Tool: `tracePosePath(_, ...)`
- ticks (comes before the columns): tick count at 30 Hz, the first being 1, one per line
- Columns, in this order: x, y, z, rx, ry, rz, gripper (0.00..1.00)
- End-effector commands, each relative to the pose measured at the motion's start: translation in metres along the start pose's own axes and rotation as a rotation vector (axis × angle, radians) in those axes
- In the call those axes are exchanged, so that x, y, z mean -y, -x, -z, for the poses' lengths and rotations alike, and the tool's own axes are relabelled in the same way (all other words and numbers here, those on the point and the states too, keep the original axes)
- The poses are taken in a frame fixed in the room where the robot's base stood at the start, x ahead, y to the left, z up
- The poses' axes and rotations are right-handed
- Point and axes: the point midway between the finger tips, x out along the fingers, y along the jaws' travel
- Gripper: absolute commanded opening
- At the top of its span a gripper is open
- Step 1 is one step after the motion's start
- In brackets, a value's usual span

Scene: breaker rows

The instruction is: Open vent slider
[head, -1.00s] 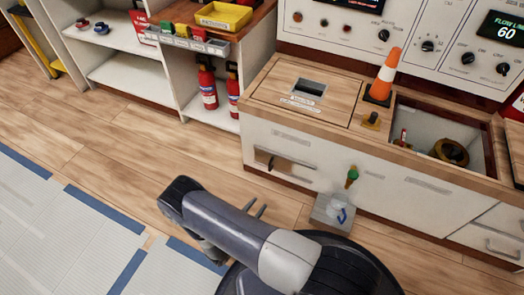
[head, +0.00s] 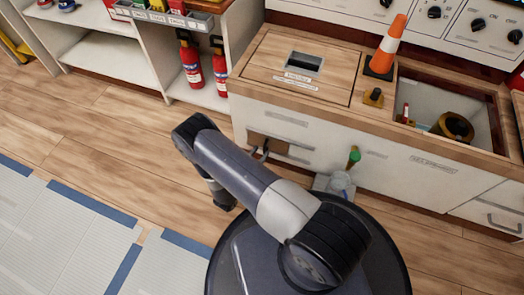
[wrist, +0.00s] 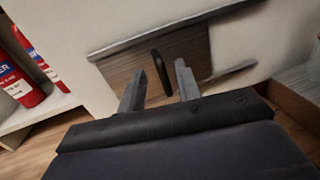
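The vent slider is a brown wood-look plate (head: 254,138) between two rails, low on the white cabinet front. It also shows in the wrist view (wrist: 122,68), with an upright dark handle (wrist: 156,62) standing out from it. My gripper (wrist: 160,72) is open, its two grey fingers apart and pointing at the plate. The handle appears between the fingertips in the wrist view; I cannot tell whether either finger touches it. In the head view my gripper (head: 261,152) is at the slider, partly behind my arm, and the handle is hard to make out.
Red fire extinguishers (head: 190,60) stand in the shelf to the left. An orange-and-white cone (head: 389,48) stands on the countertop.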

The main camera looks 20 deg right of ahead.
Motion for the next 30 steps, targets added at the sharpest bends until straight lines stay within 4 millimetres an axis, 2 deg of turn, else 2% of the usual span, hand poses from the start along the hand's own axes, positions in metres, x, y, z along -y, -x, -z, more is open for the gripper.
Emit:
tracePosePath(3,0.001,-0.014,0.002,0.0,0.0,0.003,0.32)
tracePosePath(7,0.0,-0.022,0.001,0.0,0.0,0.001,0.32)
tracePosePath(18,0.0,-0.026,0.0,0.0,0.0,-0.001,0.31)
tracePosePath(30,0.0,-0.025,0.0,0.0,0.0,-0.001,0.0)
